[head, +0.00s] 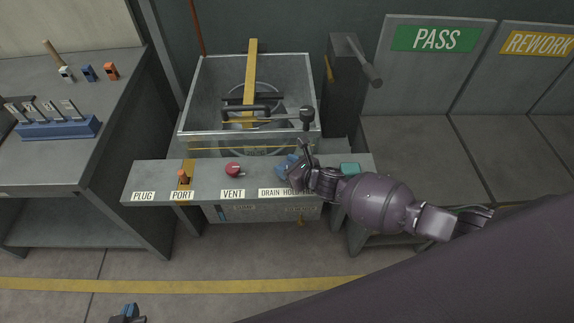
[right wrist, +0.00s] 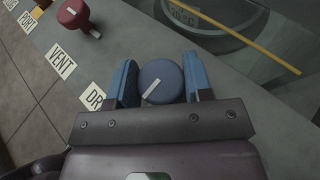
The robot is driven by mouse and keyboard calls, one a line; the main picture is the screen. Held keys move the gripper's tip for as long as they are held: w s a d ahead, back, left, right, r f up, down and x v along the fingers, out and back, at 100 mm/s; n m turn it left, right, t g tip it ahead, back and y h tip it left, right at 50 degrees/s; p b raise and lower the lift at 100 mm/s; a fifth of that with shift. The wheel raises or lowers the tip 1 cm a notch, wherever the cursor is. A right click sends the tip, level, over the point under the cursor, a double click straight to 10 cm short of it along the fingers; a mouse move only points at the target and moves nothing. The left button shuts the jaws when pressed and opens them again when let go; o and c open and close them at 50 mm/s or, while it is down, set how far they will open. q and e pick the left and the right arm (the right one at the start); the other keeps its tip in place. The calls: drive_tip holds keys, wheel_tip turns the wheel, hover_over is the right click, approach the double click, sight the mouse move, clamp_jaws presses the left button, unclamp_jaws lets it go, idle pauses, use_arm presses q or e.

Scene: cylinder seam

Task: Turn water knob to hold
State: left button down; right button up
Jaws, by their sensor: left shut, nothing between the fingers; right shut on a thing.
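The water knob (right wrist: 161,76) is a round blue knob with a white pointer line, seen from above in the right wrist view. The line slants from the middle of the cap toward the lower left. My right gripper (head: 292,168) is shut on the knob, with one blue finger on each side of it. In the head view the gripper hides most of the knob. My left gripper (head: 128,314) is shut and empty at the bottom edge, mostly cut off, well away from the panel.
The panel shelf (head: 212,180) also carries a red VENT knob (head: 234,169), an orange plug (head: 183,177) at PORT and a teal block (head: 350,169). Behind it stands a metal tank (head: 205,92) with a yellow bar (head: 251,60). A black ball-topped lever (head: 306,116) rises close behind my right gripper.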

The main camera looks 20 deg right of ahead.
use_arm(q)
drive_tip(key=shift+w, duration=0.1)
drive_tip(key=shift+w+r, duration=0.15)
use_arm(e)
drive_tip(key=o, duration=0.9)
drive_tip(key=shift+s+d+r, duration=0.25)
drive_tip(key=shift+s, duration=0.15)
drive_tip(key=p+v, duration=0.2)
drive_tip(key=v, duration=0.7)
drive_tip(key=shift+s+d, duration=0.15)
drive_tip(key=shift+s, duration=0.05)
use_arm(q)
wheel_tip(320, 180, up, 3)
drive_tip(key=shift+w+f, duration=0.1)
drive_tip(key=shift+f, duration=0.05)
use_arm(e)
drive_tip(key=shift+s+r, duration=0.1)
drive_tip(key=shift+s, duration=0.05)
use_arm(q)
drive_tip(key=shift+w, duration=0.15)
